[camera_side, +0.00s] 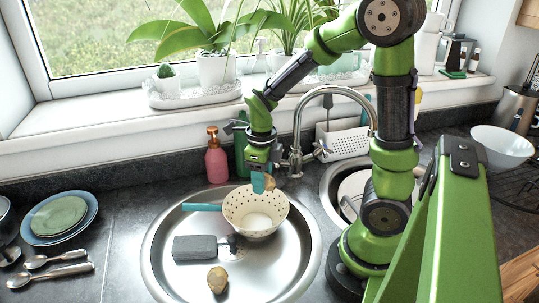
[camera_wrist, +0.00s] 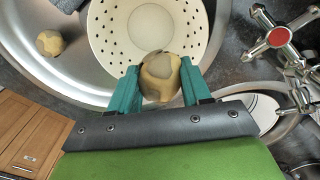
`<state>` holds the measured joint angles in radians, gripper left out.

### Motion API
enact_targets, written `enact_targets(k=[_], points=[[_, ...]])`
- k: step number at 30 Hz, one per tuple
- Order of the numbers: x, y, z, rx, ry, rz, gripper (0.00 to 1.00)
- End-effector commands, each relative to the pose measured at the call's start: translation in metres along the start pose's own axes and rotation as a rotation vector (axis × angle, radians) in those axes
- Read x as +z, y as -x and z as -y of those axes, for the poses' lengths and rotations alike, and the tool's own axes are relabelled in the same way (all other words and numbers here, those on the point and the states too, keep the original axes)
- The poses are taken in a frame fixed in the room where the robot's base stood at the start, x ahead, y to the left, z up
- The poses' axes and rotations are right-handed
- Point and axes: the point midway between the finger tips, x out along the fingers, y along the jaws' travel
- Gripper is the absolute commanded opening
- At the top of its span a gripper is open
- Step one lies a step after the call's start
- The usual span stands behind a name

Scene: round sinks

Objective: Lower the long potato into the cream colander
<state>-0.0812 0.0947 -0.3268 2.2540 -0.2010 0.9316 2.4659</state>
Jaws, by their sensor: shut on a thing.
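My gripper (camera_side: 263,182) has teal fingers and is shut on the long potato (camera_side: 269,183), brown with tan patches. In the wrist view the potato (camera_wrist: 160,77) sits between the two fingertips (camera_wrist: 160,85); its full length is hard to judge there. The cream colander (camera_side: 241,213), a round bowl with small holes, stands in the large sink. The potato is over the colander's back edge in the side view, and overlaps its near rim in the wrist view (camera_wrist: 108,32). The exact height above the rim is unclear. The visible inside of the colander is empty.
A second potato (camera_side: 217,280) lies on the floor of the round steel sink (camera_side: 160,272). A grey brush-like tool (camera_side: 195,248) and a teal handle (camera_side: 202,207) are left of the colander. The faucet (camera_side: 297,155) rises behind right; soap bottles (camera_side: 216,160) stand behind.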

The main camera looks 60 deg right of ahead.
Motion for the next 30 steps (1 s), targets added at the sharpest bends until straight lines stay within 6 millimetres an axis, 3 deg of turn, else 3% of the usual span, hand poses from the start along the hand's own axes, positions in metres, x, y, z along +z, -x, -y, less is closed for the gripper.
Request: enact_targets(k=[30], points=[[0.000, -0.051, 0.000, 0.000, 0.000, -0.001, 0.17]])
